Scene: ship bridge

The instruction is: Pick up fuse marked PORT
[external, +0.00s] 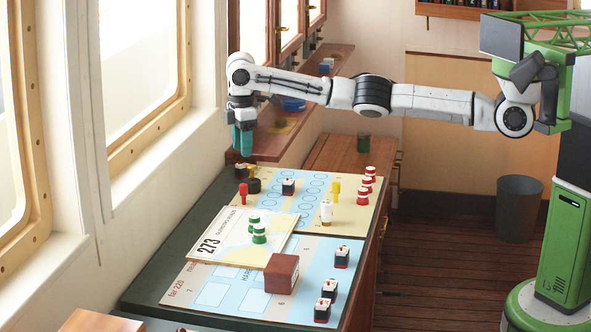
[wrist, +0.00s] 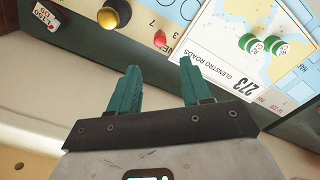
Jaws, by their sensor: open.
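No label reading PORT can be made out in either view, so I cannot tell which piece is that fuse. Candidates are the red-and-white pieces (external: 367,184) at the chart's right edge, green-and-white pieces (external: 259,234) on the white chart card, and a white piece (external: 326,211). The green-and-white pieces also show in the wrist view (wrist: 248,43), their labels too small to read. My gripper (external: 243,148) hangs fingers down above the far left end of the chart table, apart from every piece. Its teal fingers (wrist: 160,68) are open and empty.
Small black-white-red blocks (external: 329,288) and a brown box (external: 282,273) stand on the near chart. The window wall (external: 205,130) is close on the left; a shelf (external: 275,145) lies behind.

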